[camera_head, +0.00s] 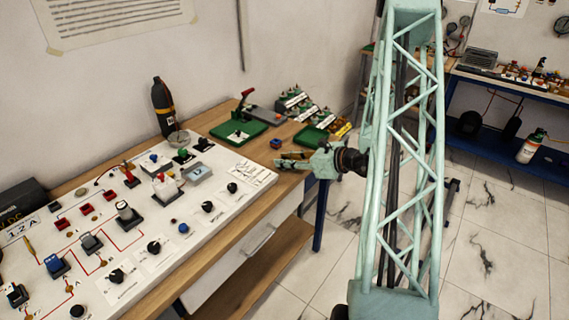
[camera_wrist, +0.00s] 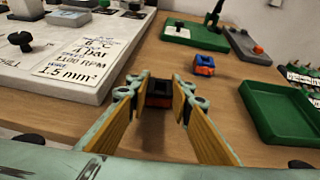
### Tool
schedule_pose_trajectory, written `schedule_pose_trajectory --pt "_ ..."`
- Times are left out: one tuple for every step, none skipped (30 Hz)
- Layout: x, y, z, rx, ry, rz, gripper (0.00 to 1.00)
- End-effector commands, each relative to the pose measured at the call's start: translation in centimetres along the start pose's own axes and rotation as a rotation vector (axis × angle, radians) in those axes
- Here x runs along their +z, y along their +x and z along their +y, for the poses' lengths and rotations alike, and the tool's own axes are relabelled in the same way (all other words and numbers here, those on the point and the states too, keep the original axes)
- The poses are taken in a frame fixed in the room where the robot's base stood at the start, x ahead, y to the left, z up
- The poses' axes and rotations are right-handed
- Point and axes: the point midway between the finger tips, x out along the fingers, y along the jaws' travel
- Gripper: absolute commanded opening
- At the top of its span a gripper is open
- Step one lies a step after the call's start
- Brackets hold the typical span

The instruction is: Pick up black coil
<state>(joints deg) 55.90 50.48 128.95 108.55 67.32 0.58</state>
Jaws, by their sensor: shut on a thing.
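The black coil (camera_wrist: 158,92) is a small dark block with reddish-brown on its front, seen between my fingertips in the wrist view. My gripper (camera_wrist: 157,97) is shut on it, with one yellow-padded finger on each side. I cannot tell whether the coil touches the wooden table or hangs just above it. In the head view my gripper (camera_head: 284,160) is at the table's right end, and its fingers largely hide the coil.
A blue and orange coil (camera_wrist: 204,65) sits just beyond the black coil. An empty green tray (camera_wrist: 284,112) is to the right. The white panel (camera_wrist: 60,75) with knobs lies left. A green-based device (camera_head: 238,131) stands behind. Bare wood surrounds my fingers.

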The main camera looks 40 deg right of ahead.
Motion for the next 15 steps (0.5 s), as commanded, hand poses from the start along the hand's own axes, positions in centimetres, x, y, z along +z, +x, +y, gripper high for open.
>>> schedule_pose_trajectory --pt "0.01 0.0 0.0 0.0 0.0 0.0 0.09" --pt "0.01 0.0 0.0 0.0 0.0 0.0 0.09" --pt "0.01 0.0 0.0 0.0 0.0 0.0 0.09" --pt "0.01 0.0 0.0 0.0 0.0 0.0 0.09" --pt "0.01 0.0 0.0 0.0 0.0 0.0 0.09" --pt "0.02 -0.01 -0.01 0.0 0.0 0.0 0.09" --pt "0.03 -0.01 -0.01 0.0 0.0 0.0 0.09" --pt "0.05 -0.01 0.0 0.0 0.0 0.0 0.09" --pt "0.08 -0.03 0.0 0.0 0.0 0.0 0.09" --pt "0.13 -0.05 -0.01 0.0 0.0 0.0 0.09" --pt "0.18 -0.07 0.0 0.0 0.0 0.0 0.09" --pt "0.28 -0.11 -0.01 0.0 -0.001 0.0 0.09" --pt "0.37 -0.15 -0.01 0.0 -0.001 0.0 0.09" --pt "0.49 -0.19 -0.01 0.0 -0.001 0.0 0.09" --pt "0.67 -0.27 -0.01 0.0 -0.001 0.0 0.09"
